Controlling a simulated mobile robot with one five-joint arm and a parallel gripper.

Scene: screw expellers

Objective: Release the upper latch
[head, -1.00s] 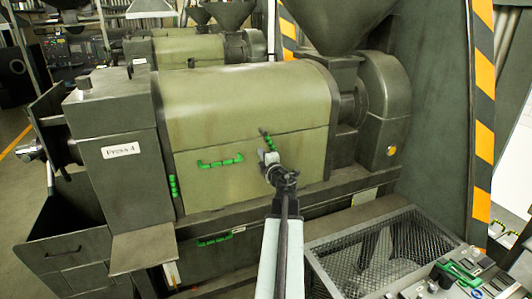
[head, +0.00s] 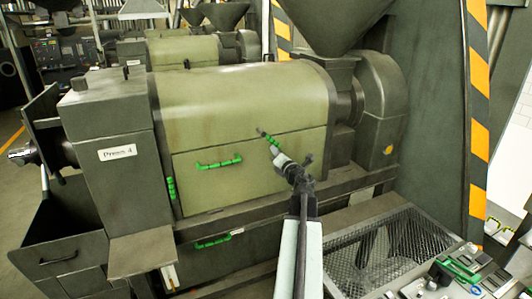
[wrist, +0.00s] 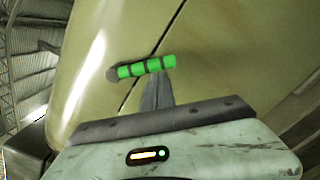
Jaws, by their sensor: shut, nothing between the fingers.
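The upper latch (head: 271,141) is a short green grip with dark bands and a dark pivot at one end. It lies slanted across the seam between the press's rounded olive cover (head: 240,98) and its lower panel (head: 240,184). In the wrist view the latch (wrist: 140,68) stands just past my fingertips, with its dark pivot to the left. My gripper (head: 281,157) is shut and empty, its tip at the latch's lower right end. In the wrist view the narrow closed fingers (wrist: 158,88) reach up to the green grip; whether they touch it is unclear.
A green handle (head: 219,163) sits on the lower panel, and an upright green piece (head: 171,188) is at its left edge. Another green handle (head: 212,241) is below. A mesh-topped box (head: 385,255) stands at lower right, with a tool-strewn surface (head: 465,272) beside it.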

